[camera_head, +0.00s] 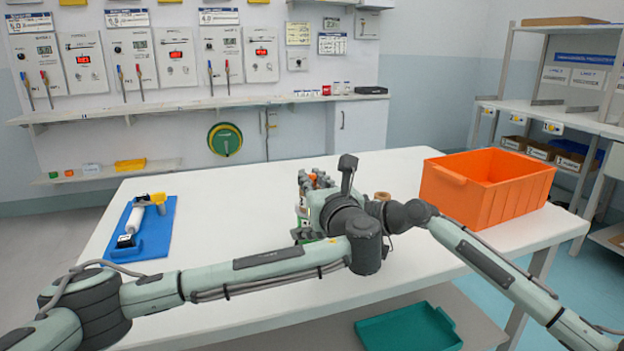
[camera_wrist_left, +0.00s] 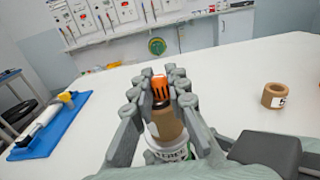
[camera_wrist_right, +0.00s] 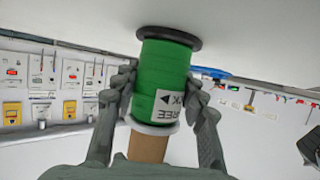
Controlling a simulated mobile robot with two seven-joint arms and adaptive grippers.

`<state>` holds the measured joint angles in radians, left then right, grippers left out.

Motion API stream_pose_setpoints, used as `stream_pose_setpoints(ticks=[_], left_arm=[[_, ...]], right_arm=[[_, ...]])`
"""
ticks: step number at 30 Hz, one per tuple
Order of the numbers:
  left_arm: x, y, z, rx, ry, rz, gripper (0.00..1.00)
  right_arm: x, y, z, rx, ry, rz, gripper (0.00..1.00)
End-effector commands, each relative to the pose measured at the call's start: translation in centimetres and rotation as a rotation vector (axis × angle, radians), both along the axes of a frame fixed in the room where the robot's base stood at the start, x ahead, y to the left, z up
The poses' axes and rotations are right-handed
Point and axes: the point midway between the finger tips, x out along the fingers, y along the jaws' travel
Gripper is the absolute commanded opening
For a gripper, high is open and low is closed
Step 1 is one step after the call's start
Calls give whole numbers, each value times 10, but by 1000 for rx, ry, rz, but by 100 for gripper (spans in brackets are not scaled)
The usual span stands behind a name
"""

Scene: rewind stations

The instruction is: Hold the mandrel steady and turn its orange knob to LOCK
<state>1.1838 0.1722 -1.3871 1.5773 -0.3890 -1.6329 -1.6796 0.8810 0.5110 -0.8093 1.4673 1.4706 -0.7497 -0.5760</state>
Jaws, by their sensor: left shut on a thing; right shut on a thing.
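The mandrel stands on the white table, mostly hidden behind my arms in the head view. Its orange knob (camera_head: 312,174) is on top; the left wrist view shows the knob (camera_wrist_left: 160,88) above a brown core (camera_wrist_left: 166,124). My left gripper (camera_head: 308,187) has its fingers closed on both sides of the knob. The right wrist view, upside down, shows the green lower body (camera_wrist_right: 162,80) with a dark base (camera_wrist_right: 168,36) and a partly covered label. My right gripper (camera_wrist_right: 160,88) is shut around this green body. I cannot tell where the knob points.
A brown ring (camera_wrist_left: 275,95) lies on the table (camera_head: 230,215) beside the mandrel. An orange crate (camera_head: 480,205) stands at the right end. A blue mat (camera_head: 155,247) with a yellow-and-white tool lies at the left. A teal tray (camera_head: 408,330) sits below the table. Table space left of the mandrel is clear.

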Motion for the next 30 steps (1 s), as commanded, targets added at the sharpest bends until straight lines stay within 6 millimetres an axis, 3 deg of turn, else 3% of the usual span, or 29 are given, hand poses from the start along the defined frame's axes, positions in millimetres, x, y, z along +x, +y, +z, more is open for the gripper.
stream_pose_setpoints(ticks=[17,18,23,30], left_arm=[[1,2,2,0,-4,38,0],[1,2,2,0,-4,38,17],[1,1,1,0,-3,37,37],[0,1,1,0,-1,36,37]], right_arm=[[-2,1,-2,-2,2,4,4],[-2,1,-2,-2,2,4,4],[-1,1,-2,-2,3,4,4],[-1,0,-1,-2,3,1,4]])
